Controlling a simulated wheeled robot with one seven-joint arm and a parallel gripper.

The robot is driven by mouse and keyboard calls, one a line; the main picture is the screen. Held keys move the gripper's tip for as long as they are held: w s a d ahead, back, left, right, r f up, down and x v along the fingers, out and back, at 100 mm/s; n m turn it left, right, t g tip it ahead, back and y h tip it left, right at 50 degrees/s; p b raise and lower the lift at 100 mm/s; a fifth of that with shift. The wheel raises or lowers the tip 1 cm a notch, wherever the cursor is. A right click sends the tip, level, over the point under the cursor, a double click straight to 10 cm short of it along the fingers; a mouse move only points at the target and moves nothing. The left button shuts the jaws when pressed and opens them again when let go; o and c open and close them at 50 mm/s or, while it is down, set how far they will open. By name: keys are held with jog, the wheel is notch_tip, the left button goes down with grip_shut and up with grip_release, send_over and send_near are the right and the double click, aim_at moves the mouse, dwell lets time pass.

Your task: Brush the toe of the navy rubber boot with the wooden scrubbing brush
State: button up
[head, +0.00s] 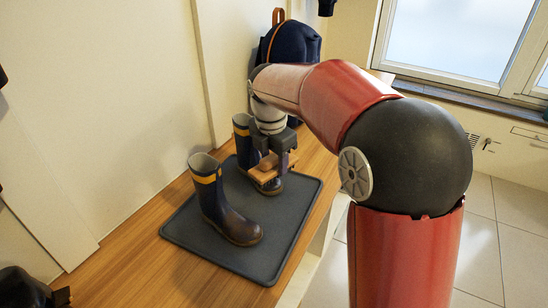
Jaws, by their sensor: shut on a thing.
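Two navy rubber boots with yellow bands stand upright on a dark grey mat (282,225). The nearer navy rubber boot (216,203) is in full view, its toe pointing to the lower right. The farther navy rubber boot (241,130) stands behind it and is partly hidden by my gripper and the brush. My gripper (275,158) is shut on the wooden scrubbing brush (266,174) and holds it over the farther boot's toe area. Whether the bristles touch that boot cannot be told.
The mat lies on a wooden bench top (133,249). A navy backpack (292,43) stands at the back against the wall. A dark object (22,288) sits at the lower left. The bench's right edge drops to a tiled floor (502,262). The mat's front right part is clear.

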jog(key=shift+f, duration=0.3)
jog(key=shift+d+r, duration=0.1)
